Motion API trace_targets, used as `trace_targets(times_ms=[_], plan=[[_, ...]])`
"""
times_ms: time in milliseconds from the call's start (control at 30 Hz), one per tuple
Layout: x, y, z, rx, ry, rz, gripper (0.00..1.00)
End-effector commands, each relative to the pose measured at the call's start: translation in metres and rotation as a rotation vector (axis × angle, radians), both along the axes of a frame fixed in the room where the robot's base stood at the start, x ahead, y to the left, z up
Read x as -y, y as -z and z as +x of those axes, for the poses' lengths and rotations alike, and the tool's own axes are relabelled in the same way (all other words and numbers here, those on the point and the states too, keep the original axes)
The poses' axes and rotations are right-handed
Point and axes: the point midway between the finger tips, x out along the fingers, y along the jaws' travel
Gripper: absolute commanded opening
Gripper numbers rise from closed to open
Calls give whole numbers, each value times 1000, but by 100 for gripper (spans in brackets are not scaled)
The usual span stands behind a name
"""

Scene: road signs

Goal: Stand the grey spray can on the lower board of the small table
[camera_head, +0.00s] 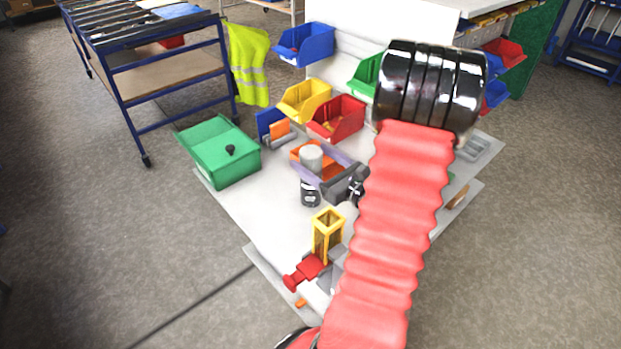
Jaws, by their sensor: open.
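The grey spray can (311,157) stands upright on the white table (250,215), with a pale grey top and a dark label low down. My gripper (309,160) reaches in from the right, with its pale purple fingers open and around the can's upper part. Whether a finger touches the can cannot be told. A blue-framed table (165,75) with a brown lower board stands at the back left. A pale lower level (262,268) also shows past the white table's front edge. I cannot tell which is the small table's lower board.
A green box (220,152) and a yellow square holder (326,235) are on the white table. Red, yellow and blue bins (305,100) are behind the can. My red arm hides the table's right side. The floor at left is clear.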

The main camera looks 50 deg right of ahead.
Motion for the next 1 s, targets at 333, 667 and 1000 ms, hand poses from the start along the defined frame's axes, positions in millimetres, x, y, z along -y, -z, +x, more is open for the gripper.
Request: trace_targets(times_ms=[333,667,1000], plan=[[1,0,3,0,1,0,73],[2,5,27,0,-2,0,73],[6,5,54,0,1,0,73]])
